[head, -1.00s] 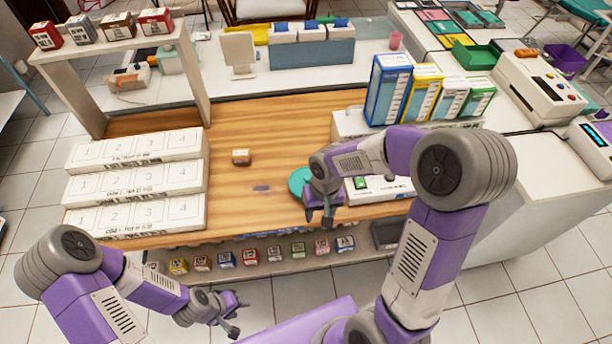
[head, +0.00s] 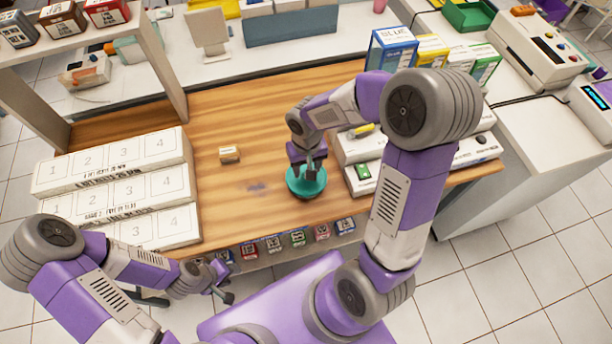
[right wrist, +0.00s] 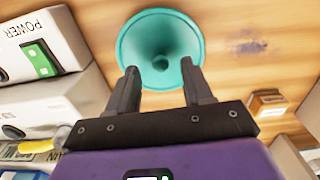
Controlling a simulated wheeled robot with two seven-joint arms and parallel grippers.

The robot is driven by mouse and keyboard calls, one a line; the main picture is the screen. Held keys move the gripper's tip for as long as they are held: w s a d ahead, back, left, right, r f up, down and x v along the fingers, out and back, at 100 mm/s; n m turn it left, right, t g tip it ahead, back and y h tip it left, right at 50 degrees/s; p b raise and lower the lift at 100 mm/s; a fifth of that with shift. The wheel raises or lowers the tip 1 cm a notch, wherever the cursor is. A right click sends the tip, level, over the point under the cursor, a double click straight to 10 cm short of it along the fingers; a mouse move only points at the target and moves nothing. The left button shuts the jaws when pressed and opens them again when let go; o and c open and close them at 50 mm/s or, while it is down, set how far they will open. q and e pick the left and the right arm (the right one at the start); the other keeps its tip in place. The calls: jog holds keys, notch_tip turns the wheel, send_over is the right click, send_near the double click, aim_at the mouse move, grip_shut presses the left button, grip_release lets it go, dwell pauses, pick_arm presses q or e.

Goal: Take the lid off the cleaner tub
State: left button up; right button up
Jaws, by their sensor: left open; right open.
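The cleaner tub's teal round lid (head: 306,183) shows on the wooden counter (head: 250,115), right of its middle. In the right wrist view the teal lid (right wrist: 160,50) is a round disc with a darker centre. My right gripper (head: 308,165) is over the lid in the head view. In the right wrist view its two fingers (right wrist: 160,82) are apart, with their tips at the lid's near edge. I cannot tell whether they touch it. The tub's body under the lid is hidden. My left gripper (head: 222,282) is open and empty, low in front of the counter.
A small tan box (head: 229,154) lies left of the lid. White numbered boxes (head: 120,190) are stacked at the left. White devices (head: 360,150) stand close on the right. Upright coloured boxes (head: 391,50) stand behind them. The wood between the small box and the lid is clear.

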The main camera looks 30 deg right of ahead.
notch_tip(320, 180, down, 2)
jog(key=shift+f, duration=0.1)
grip_shut()
dwell(0.5)
